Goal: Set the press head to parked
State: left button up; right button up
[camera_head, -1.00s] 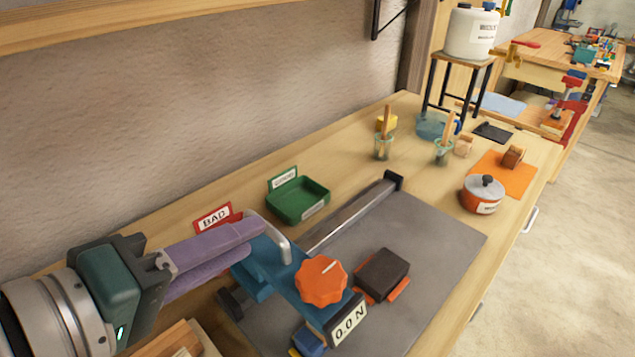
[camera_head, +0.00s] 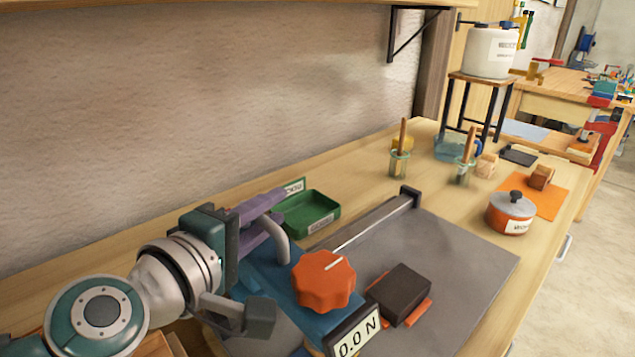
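The press head (camera_head: 268,283) is a blue carriage at the near left end of a grey rail (camera_head: 362,229). It carries an orange knob (camera_head: 323,279) with a white mark, a display (camera_head: 355,337) reading 0.0 N, and a grey bent handle (camera_head: 276,241). My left gripper (camera_head: 266,212) has purple fingers reaching in from the left at the handle. Its hand and the handle overlap in the picture, so I cannot tell whether the fingers touch or enclose the handle. My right gripper is not in view.
A green tray (camera_head: 310,222) with a sign stands behind the rail. A dark block (camera_head: 399,292) on orange pieces lies on the grey mat (camera_head: 465,262). A lidded orange pot (camera_head: 509,215), brush jars (camera_head: 400,163) and a white canister (camera_head: 491,55) stand farther right. The mat's right part is clear.

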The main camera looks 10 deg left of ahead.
pick_arm(q)
jog(key=shift+w+d+f, duration=0.15)
jog(key=shift+w+d, duration=0.05)
jog(key=shift+w, duration=0.4)
grip_shut()
dwell(1.1)
